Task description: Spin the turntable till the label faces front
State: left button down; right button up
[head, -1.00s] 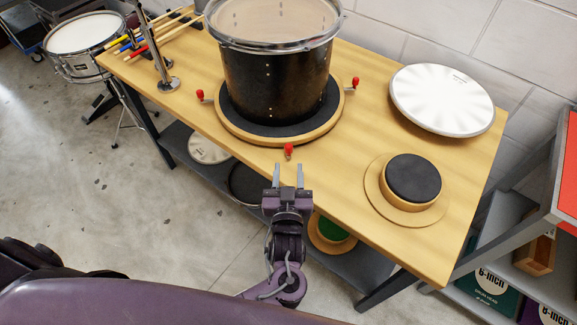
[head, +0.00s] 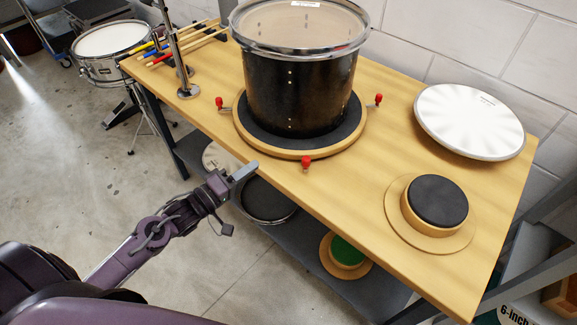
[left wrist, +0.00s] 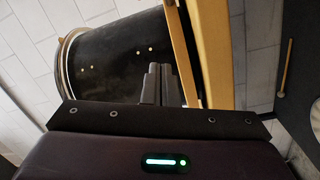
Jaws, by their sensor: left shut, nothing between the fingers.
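The turntable (head: 245,139) is a round wooden disc with a dark top and red-knobbed pegs around its rim, at the middle of the bench. A black drum (head: 300,95) with a metal hoop stands upright on it. A small white label (head: 306,4) shows on the drum's top at the far edge; no label shows on its visible side. My left gripper (head: 246,171) is shut and empty, just off the bench's front edge, left of the front red knob (head: 306,162) and apart from it. In the left wrist view its fingers (left wrist: 158,84) show before the drum (left wrist: 125,60). My right gripper is out of view.
A white drumhead (head: 470,122) and a black round pad (head: 437,201) lie at the right. Metal posts (head: 175,45) and drumsticks (head: 190,42) are at the left. A wall stands behind.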

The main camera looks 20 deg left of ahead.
pick_arm(q)
jog(key=w+d+g+h, duration=0.1)
jog(key=w+d, duration=0.1)
jog(key=w+d+r+n+g+h, duration=0.1)
jog(key=w+d+g+h, duration=0.1)
jog(key=shift+w+d+r+b, duration=0.15)
jog(key=shift+w+d+b, duration=0.15)
jog(key=shift+d+b, duration=0.1)
jog(key=shift+d+n+p, duration=0.3)
jog(key=shift+d, duration=0.95)
jog(key=shift+d+f, duration=0.2)
jog(key=shift+d, duration=0.55)
